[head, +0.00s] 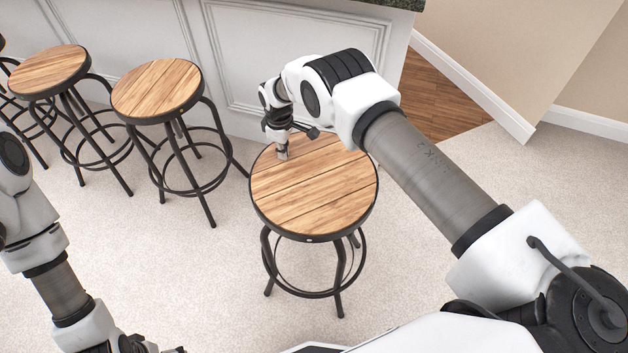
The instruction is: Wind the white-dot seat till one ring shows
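The white-dot seat (315,195) is a round wooden top with a black rim, on a black metal stool standing apart from the others. Its small white dot (308,239) shows on the near side of the rim. The seat hides the screw post beneath it, and I see no ring. My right gripper (282,154) points down at the far left part of the seat, its tip at or just above the wood. I cannot tell whether it touches, or how its fingers stand. My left arm hangs at the lower left; its gripper end is cut off by the bottom edge.
Two similar stools, one near (157,90) and one farther left (48,72), stand along the white panelled bar (240,45). Part of another shows at the left edge. Carpet (215,280) is clear around the white-dot stool's front and left.

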